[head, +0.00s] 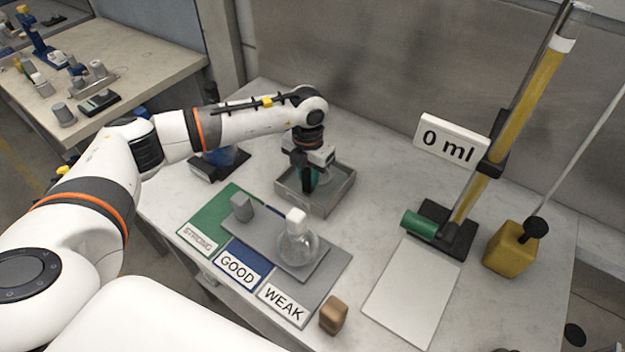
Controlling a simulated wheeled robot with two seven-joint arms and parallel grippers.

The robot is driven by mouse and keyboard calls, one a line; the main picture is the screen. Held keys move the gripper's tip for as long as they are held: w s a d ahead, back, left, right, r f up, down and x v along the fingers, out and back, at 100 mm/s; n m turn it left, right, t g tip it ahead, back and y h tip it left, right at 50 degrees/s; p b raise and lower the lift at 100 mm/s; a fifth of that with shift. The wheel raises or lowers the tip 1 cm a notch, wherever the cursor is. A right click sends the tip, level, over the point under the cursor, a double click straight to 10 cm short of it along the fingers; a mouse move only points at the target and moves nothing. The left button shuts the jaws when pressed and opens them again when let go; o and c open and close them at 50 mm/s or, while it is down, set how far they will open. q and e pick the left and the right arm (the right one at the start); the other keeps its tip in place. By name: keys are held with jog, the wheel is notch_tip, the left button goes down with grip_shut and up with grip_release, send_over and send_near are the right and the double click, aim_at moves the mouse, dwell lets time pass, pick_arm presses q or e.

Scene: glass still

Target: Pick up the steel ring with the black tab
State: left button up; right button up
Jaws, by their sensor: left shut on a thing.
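My left gripper (307,186) reaches down into a shallow grey tray (345,193) at the back middle of the table. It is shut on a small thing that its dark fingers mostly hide. This thing appears to be the steel ring with the black tab, but its ring shape and tab cannot be made out clearly. A teal-green patch shows beside the fingers, and I cannot tell what it belongs to. My right gripper is not in view.
A round flask (297,247) with a white stopper and a grey cylinder (241,207) stand on a grey plate over the STRONG, GOOD and WEAK mats. A tall yellow column (520,110) with a 0 ml sign, a white sheet (410,290) and a brown block (334,315) are to the right.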

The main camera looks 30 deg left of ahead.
pick_arm(q)
grip_shut()
jog(key=shift+r, duration=0.15)
jog(key=shift+r+p, duration=0.55)
jog(key=shift+r, duration=0.2)
jog(key=shift+r, duration=0.2)
jog(key=shift+r+p, duration=1.5)
jog(key=shift+r, duration=0.85)
